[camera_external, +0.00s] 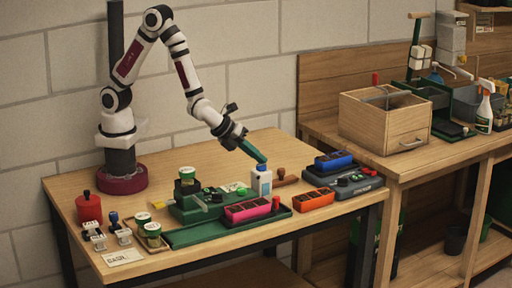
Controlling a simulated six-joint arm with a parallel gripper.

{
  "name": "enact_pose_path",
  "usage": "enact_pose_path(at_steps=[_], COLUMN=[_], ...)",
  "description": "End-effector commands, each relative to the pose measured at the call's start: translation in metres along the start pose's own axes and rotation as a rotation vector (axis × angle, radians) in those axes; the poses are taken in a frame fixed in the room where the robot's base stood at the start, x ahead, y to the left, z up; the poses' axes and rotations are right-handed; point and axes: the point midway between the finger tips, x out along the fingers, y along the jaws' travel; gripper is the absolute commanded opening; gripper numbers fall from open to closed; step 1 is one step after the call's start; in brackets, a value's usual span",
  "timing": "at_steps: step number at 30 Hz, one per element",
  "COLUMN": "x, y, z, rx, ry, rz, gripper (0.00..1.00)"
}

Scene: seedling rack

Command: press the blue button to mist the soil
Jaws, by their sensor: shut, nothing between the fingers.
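My gripper (262,160) has long green fingers, shut and empty, angled down to the right. Their tips are just above or at the top of a small white bottle-like unit (261,184) with a bluish patch near its top. I cannot tell whether the tips touch it. No blue button stands out clearly; the top of the white unit is partly hidden by the fingers. A pink tray (247,211) with dark soil cells sits in front of it on the green rack (185,237). An orange soil tray (313,200) and a blue soil tray (334,160) are to the right.
A dark grey base (357,187) with dark and green knobs is at the right. A red pot (90,207), blue-topped item (113,217) and lidded jars (152,233) stand at the left. A wooden box (385,120) is on the other bench.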

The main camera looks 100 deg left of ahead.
Motion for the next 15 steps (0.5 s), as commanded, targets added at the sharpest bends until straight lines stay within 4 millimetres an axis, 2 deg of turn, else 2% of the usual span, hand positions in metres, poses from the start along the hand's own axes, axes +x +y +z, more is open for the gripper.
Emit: enact_pose_path(at_steps=[15], x=[-0.013], y=[-0.011], z=[0.010], rx=[-0.003], ry=[-0.003], rz=[-0.002], gripper=[0.00])
